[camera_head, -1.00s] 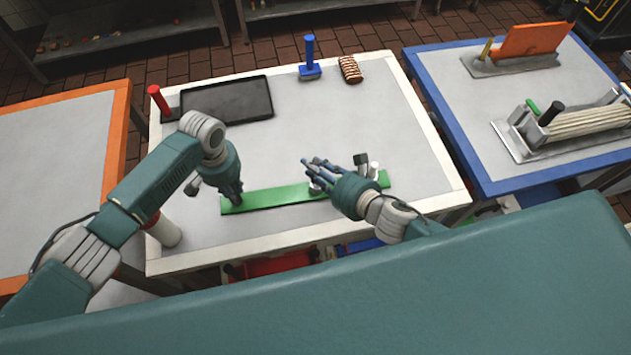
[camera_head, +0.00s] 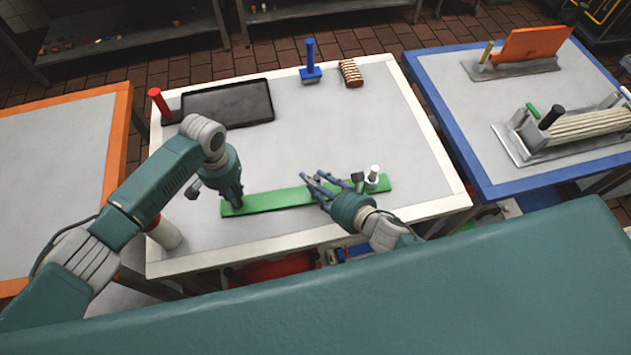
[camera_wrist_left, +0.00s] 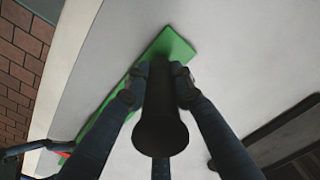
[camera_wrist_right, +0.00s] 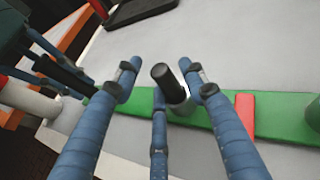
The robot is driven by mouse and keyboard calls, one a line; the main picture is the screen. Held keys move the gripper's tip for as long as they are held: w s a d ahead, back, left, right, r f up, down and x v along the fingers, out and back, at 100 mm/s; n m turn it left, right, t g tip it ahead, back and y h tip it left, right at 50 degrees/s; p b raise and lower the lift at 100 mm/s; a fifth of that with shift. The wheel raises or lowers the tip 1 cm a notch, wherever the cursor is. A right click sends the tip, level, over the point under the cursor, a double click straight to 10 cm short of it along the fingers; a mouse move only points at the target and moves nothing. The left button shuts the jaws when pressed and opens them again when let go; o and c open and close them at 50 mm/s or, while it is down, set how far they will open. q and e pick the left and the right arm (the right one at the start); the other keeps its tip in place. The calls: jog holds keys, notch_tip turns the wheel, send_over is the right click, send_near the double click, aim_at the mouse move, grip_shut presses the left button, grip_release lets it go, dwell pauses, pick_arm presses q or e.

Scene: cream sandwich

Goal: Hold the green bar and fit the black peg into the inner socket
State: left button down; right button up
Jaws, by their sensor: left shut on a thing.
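The green bar (camera_head: 280,198) lies along the front of the white-edged table. My left gripper (camera_head: 237,204) is at its left end; in the left wrist view it is shut on a dark upright handle (camera_wrist_left: 160,125) above the bar. My right gripper (camera_head: 320,182) is over the right half of the bar. In the right wrist view, the black peg (camera_wrist_right: 164,76) stands between its open, spread fingers, in or on a pale grey collar (camera_wrist_right: 181,103) on the bar. How deep it sits is hidden. A white post (camera_head: 374,173) stands near the bar's right end.
A black tray (camera_head: 227,102) and a red handle (camera_head: 158,101) are at the back left. A blue-handled tool (camera_head: 310,62) and a brown striped item (camera_head: 350,72) are at the back. A white cylinder (camera_head: 165,235) stands at front left. The table's middle is clear.

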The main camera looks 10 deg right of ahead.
jog(key=shift+d+f, duration=0.1)
jog(key=v, duration=1.2)
jog(key=shift+c, duration=0.3)
